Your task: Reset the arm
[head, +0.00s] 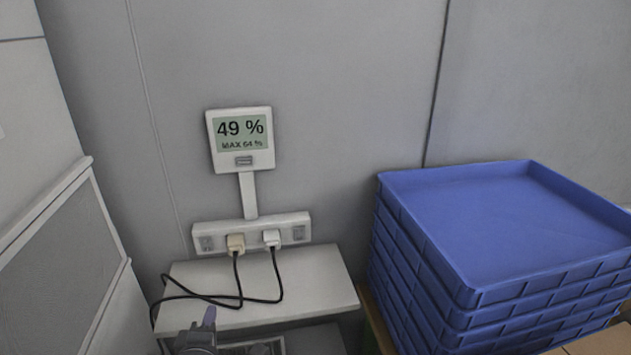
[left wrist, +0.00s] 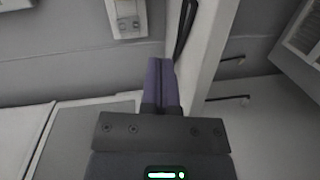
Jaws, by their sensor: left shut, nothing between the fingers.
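My left gripper (head: 209,318) shows at the bottom of the head view, in front of the front part of a white shelf (head: 320,275). Its purple-grey fingers point up in the picture. In the left wrist view the two fingers of the gripper (left wrist: 161,64) lie side by side, shut, with nothing between them. Most of my left arm is out of the head view. My right gripper is in neither view.
A white power strip (head: 208,243) with two plugs is on the wall above the shelf, under a meter (head: 241,140) reading 49 %. Black cables (head: 205,297) loop over the shelf close to my left gripper. Stacked blue trays (head: 520,225) stand at the right.

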